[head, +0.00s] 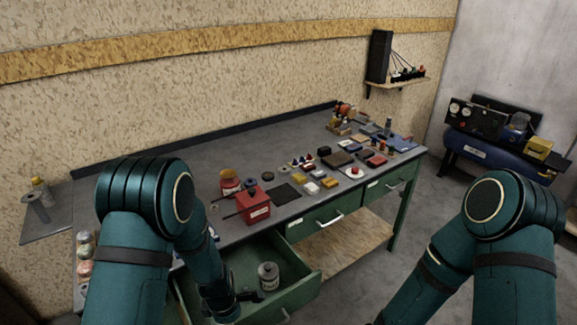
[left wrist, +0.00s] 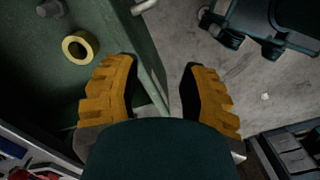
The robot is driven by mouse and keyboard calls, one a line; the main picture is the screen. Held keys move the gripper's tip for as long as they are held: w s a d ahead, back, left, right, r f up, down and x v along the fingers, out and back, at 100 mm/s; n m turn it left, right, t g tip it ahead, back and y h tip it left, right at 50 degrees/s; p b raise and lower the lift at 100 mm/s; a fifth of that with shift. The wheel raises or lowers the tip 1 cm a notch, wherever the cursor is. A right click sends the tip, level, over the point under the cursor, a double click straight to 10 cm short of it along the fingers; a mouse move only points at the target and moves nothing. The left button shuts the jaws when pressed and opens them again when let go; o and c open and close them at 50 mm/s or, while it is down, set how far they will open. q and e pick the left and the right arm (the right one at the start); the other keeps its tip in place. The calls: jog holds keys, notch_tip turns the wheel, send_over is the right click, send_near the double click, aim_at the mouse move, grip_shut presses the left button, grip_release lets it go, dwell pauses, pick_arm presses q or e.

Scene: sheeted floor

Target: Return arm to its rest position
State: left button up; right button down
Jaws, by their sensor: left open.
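My left arm reaches down over the open green drawer (head: 308,284) in the head view. My left gripper (head: 248,297) is low at the drawer, small and dark there, beside a grey can (head: 268,276) that stands in it. In the left wrist view my left gripper (left wrist: 160,78) has its two yellow-padded fingers wide apart with nothing between them. The drawer's edge and the floor lie below the fingers. A yellow ring (left wrist: 80,46), like a tape roll, lies in the drawer left of the fingers. My right arm comes in at the right; its gripper is out of frame.
The green workbench (head: 230,160) carries a red box (head: 254,206) and many small items. A closed drawer (head: 318,220) is right of the open one. A blue compressor (head: 490,150) stands at the far right. Grey floor (head: 425,205) between is clear.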

pick_arm(q)
jog(key=s+d+f+m+t+h+b, duration=0.1)
jog(key=s+d+f+m+b, duration=0.1)
jog(key=m, duration=0.6)
jog(key=s+d+f+m+h+b, duration=0.2)
jog(key=s+f+m+b, duration=0.2)
jog(key=s+f+m, duration=0.2)
jog(key=s+m, duration=0.2)
jog(key=s, duration=0.1)
jog(key=shift+d+m+t+b, duration=0.3)
jog(key=shift+d+m+t, duration=0.1)
pick_arm(e)
notch_tip(320, 180, down, 8)
jog(key=s, duration=0.1)
jog(key=shift+s+a+r, duration=0.15)
jog(key=shift+s+a, duration=0.05)
pick_arm(q)
jog(key=shift+s, duration=0.1)
